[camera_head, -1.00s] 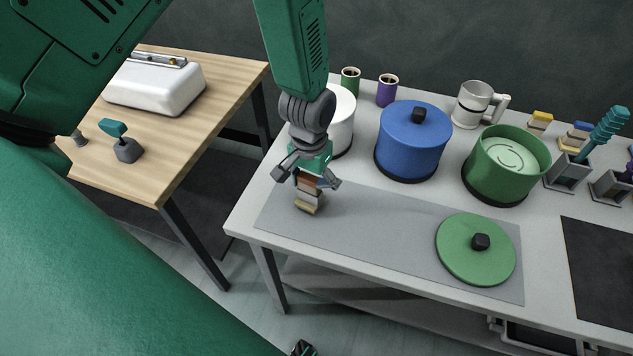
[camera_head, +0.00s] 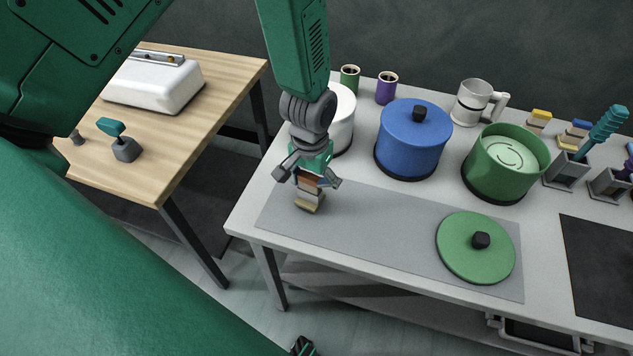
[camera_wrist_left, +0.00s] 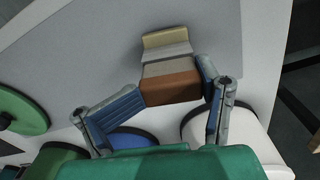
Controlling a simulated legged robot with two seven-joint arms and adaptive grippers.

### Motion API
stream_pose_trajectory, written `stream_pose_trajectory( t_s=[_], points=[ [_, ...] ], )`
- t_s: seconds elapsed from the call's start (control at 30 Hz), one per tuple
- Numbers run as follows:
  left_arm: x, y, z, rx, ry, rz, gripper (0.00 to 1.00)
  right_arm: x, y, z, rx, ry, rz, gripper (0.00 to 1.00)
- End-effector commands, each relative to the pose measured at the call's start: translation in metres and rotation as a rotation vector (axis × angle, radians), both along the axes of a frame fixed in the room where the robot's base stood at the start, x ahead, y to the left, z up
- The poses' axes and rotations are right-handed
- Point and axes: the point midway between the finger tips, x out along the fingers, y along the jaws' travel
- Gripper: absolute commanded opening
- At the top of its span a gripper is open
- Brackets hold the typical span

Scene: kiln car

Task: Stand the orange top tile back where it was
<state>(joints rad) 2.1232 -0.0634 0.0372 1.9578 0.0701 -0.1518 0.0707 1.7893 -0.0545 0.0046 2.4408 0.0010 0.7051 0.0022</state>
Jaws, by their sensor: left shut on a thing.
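The orange top tile (camera_head: 307,183) is between the fingers of my left gripper (camera_head: 309,179), which is shut on it. In the left wrist view the orange tile (camera_wrist_left: 172,89) has a blue-padded finger against each side. Directly beyond it are a pale grey tile (camera_wrist_left: 167,55) and a cream tile (camera_wrist_left: 165,38), lined up as a small pile. In the head view this pile stands on the grey mat (camera_head: 375,235), near its left end, with the cream tile (camera_head: 308,206) lowest. I cannot tell whether the orange tile rests on the grey one.
A white pot (camera_head: 343,118) stands close behind my left gripper, with a blue lidded pot (camera_head: 410,145) and an open green pot (camera_head: 505,170) to the right. A green lid (camera_head: 462,257) lies on the mat's right end. The mat's middle is clear.

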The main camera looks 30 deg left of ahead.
Motion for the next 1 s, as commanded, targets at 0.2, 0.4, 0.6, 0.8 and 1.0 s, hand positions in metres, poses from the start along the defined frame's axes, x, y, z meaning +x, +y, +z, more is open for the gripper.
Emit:
stream_pose_trajectory(
  t_s=[0.2, 0.4, 0.6, 0.8, 1.0],
  points=[
    [0.000, -0.004, -0.002, 0.005, -0.001, -0.002, 0.24, 0.000, 0.000, -0.002, 0.000, 0.000, 0.001, 0.40],
    [0.000, -0.006, -0.004, 0.006, -0.001, -0.002, 0.24, 0.000, 0.000, -0.003, 0.000, 0.000, 0.000, 0.40],
    [0.000, -0.003, -0.007, 0.003, -0.001, -0.001, 0.23, 0.000, 0.000, -0.004, 0.000, 0.000, 0.000, 0.40],
    [0.000, -0.001, -0.010, 0.001, -0.001, -0.001, 0.23, 0.000, 0.000, -0.006, 0.000, 0.000, 0.000, 0.40],
    [0.000, -0.003, -0.011, 0.004, -0.001, -0.001, 0.23, 0.000, 0.000, -0.007, 0.000, 0.000, 0.000, 0.40]
  ],
)
